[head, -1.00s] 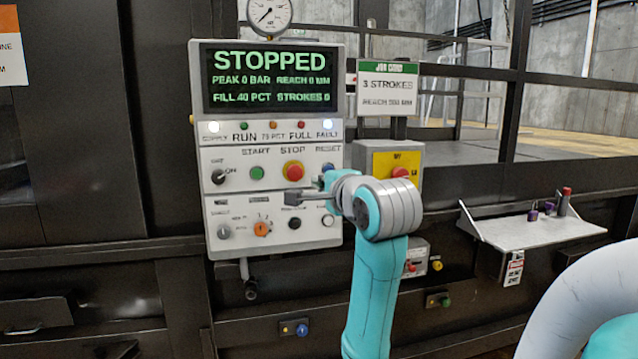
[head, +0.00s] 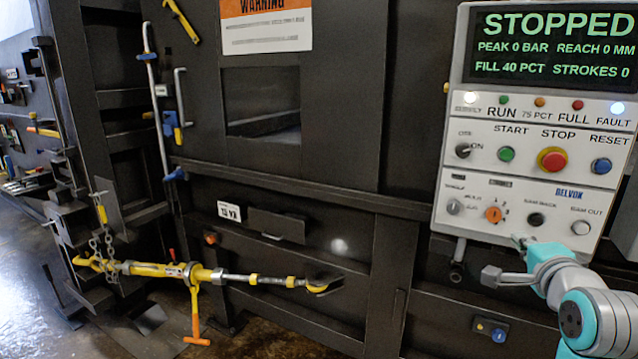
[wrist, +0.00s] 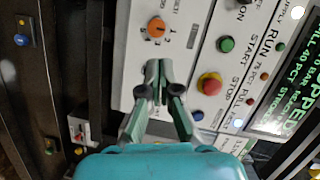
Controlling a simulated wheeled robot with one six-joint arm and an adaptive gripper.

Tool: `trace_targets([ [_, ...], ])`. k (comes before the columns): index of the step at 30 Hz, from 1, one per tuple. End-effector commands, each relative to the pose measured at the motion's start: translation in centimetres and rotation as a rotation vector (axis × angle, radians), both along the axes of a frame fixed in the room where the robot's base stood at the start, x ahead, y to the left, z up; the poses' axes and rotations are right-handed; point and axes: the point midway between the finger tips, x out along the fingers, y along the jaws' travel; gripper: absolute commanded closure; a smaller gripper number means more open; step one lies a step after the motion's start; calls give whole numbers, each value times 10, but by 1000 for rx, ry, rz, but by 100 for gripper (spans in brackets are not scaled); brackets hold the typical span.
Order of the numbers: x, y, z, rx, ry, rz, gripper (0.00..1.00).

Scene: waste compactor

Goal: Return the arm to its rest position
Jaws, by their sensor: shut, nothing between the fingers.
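My gripper (head: 492,276) is at the lower right of the head view, in front of the lower part of the control panel (head: 450,228). In the wrist view my gripper (wrist: 158,70) shows its two fingers together, with nothing held between them. The fingers point toward the panel face near the orange selector knob (wrist: 156,27); whether they touch it cannot be told. My arm is bent, and its lower part is cut off by the head view's edge.
The panel screen (head: 553,45) reads STOPPED. A red stop button (head: 552,160) and green start button (head: 506,154) sit above the gripper. A yellow bar with chains (head: 160,270) runs along the machine front at left. Open floor (head: 60,330) lies at lower left.

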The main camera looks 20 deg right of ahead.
Motion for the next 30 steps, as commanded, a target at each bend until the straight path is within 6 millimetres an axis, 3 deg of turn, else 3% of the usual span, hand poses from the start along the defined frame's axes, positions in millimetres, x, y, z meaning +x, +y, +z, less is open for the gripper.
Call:
trace_targets([
  [1,5,10,-20,-12,23,20,100],
  [3,10,22,-43,-43,48,43,100],
  [14,13,97,-152,-213,173,169,100],
  [23,-13,165,-230,-377,271,277,100],
  [30,-52,218,-281,-521,345,365,100],
])
